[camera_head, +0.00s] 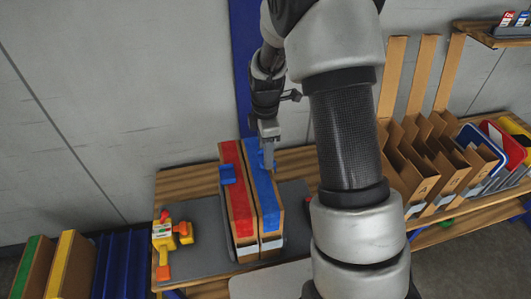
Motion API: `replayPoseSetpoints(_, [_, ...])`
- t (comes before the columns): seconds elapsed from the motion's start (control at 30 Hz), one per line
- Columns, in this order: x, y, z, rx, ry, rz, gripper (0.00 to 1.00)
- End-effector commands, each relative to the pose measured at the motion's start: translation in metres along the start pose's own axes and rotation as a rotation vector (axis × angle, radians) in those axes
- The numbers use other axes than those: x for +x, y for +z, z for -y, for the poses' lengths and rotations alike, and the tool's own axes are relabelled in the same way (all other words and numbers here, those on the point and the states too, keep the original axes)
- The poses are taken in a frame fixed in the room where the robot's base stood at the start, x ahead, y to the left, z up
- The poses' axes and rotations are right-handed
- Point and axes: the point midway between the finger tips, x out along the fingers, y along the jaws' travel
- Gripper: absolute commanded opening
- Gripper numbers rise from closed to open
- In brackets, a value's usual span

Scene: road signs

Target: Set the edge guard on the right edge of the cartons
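Two tall brown cartons stand side by side, the left carton (240,208) with a red strip on top and the right carton (266,200) with a blue strip. A blue edge guard (228,174) sits on the left carton's top, at its left edge. My gripper (268,164) points down at the right carton's top, towards its right edge and far end. A blue piece (261,158) shows right at the fingers; it looks like another edge guard but blends with the blue strip. Whether the fingers are closed on it is too small to tell.
The cartons stand on a grey mat (200,240) on a wooden table. A yellow, red and orange tool (172,236) lies left of them. A cardboard rack (425,165) stands at right. My arm hides the table's middle right.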

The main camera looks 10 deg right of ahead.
Motion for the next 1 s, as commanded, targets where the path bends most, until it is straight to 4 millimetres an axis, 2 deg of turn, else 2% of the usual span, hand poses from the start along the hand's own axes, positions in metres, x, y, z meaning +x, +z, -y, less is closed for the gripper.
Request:
replayPoseSetpoints(0.1, [0.01, 0.0, 0.0, 0.0, -0.001, 0.0, 0.26])
replayPoseSetpoints(0.8, [0.021, 0.0, 0.0, 0.001, 0.0, 0.0, 0.26])
replayPoseSetpoints(0.83, [0.021, 0.0, 0.0, 0.001, 0.0, 0.0, 0.51])
replayPoseSetpoints(0.93, [0.021, 0.0, 0.0, 0.001, 0.0, 0.0, 0.66])
replayPoseSetpoints(1.0, [0.021, 0.0, 0.0, 0.001, 0.0, 0.0, 0.66])
